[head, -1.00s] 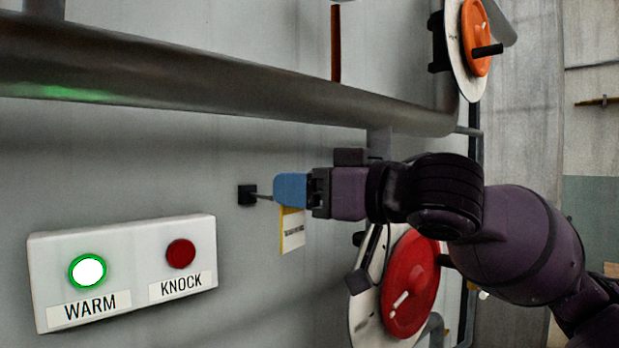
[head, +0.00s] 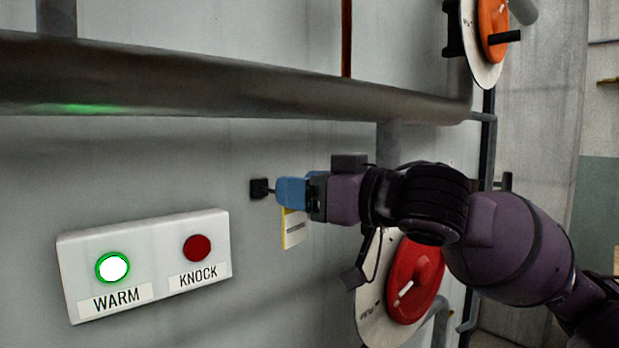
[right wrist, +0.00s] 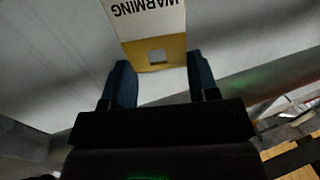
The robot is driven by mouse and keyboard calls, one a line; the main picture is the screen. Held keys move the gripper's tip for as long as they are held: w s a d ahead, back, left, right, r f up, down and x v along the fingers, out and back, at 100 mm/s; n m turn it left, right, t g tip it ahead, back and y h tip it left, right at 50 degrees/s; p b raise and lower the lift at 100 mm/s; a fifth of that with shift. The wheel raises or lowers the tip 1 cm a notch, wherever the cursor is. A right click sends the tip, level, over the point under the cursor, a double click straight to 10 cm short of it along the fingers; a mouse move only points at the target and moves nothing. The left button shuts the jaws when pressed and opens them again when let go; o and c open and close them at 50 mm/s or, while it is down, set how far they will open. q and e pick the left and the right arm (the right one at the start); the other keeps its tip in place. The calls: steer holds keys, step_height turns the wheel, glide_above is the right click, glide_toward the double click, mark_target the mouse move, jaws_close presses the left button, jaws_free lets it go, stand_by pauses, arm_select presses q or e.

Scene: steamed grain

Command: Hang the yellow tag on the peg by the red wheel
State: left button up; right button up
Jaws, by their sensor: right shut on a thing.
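The yellow tag (head: 294,229), with a white lower part and dark print, hangs below the blue fingertips of my right gripper (head: 290,192). My right gripper is shut on it. In the right wrist view the tag (right wrist: 150,20) sits between the two blue fingers (right wrist: 158,62), and its yellow end has a square hole. The peg (head: 260,188), a black square base with a short thin rod, is on the grey wall just left of the fingertips. Whether the rod is in the hole is hidden. The red wheel (head: 416,280) is below right, partly behind my arm.
A white box (head: 145,262) with a lit WARM button and a red KNOCK button is at lower left. A thick pipe (head: 230,95) crosses above the gripper. An orange wheel (head: 491,30) is at upper right. Bare wall lies between the box and the peg.

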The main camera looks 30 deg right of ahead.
steer(key=shift+w+a, duration=0.15)
steer(key=shift+w, duration=0.9)
steer(key=shift+w+a+f+p, duration=0.1)
steer(key=shift+w+p, duration=0.2)
steer(key=shift+w, duration=0.5)
steer(key=shift+w+a+f+p, duration=0.1)
steer(key=shift+w+p, duration=0.15)
steer(key=shift+w, duration=0.5)
steer(key=o, duration=0.8)
steer(key=shift+o, duration=1)
